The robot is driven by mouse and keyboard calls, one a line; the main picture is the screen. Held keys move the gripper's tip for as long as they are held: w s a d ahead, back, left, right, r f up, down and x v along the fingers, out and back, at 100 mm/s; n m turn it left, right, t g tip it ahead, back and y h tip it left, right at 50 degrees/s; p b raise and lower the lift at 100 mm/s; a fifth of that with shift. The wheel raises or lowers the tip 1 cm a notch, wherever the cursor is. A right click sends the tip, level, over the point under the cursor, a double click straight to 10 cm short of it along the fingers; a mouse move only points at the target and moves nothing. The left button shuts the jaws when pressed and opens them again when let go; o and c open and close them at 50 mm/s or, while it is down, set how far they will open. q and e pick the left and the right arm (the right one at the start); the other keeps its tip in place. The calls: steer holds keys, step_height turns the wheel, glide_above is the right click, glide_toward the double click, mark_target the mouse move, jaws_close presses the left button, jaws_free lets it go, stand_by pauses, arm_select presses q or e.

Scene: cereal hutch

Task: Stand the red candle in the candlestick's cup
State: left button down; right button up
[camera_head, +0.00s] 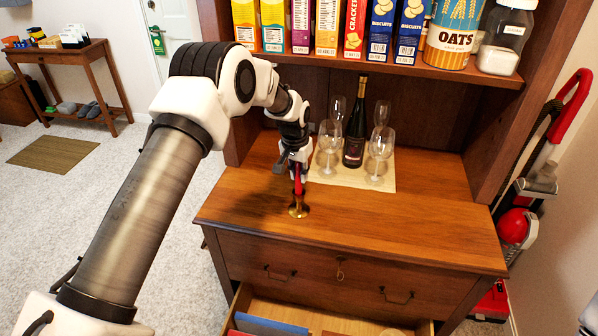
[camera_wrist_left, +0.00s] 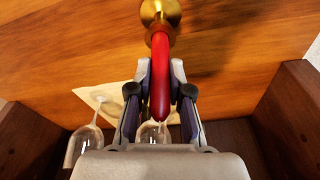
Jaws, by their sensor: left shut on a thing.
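The red candle (camera_head: 298,187) is upright in my left gripper (camera_head: 297,170). In the left wrist view the candle (camera_wrist_left: 160,88) runs between the two fingers (camera_wrist_left: 161,75). The brass candlestick (camera_head: 298,211) stands on the hutch's counter, directly below the candle. In the wrist view the candlestick (camera_wrist_left: 160,12) is at the top edge, and the candle's lower end meets or overlaps its cup. I cannot tell how deep the candle sits in the cup. My right gripper is not in view.
Behind the gripper, a wine bottle (camera_head: 355,135) and several glasses (camera_head: 380,150) stand on a pale mat (camera_head: 345,179). A shelf of cereal boxes (camera_head: 327,25) hangs above. A drawer below is open (camera_head: 240,300). The counter's right half (camera_head: 440,220) is clear.

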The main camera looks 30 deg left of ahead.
mark_target(297, 164)
arm_select(q)
steer(key=shift+f, duration=0.2)
steer(key=c, duration=0.7)
jaws_free()
steer(key=shift+s+r+p, duration=0.2)
steer(key=shift+r+p, duration=0.85)
steer(key=shift+r, duration=0.25)
steer(key=shift+s+r+p, duration=0.2)
steer(key=shift+r+p, duration=0.8)
steer(key=shift+r, duration=0.25)
steer(key=shift+f, duration=0.1)
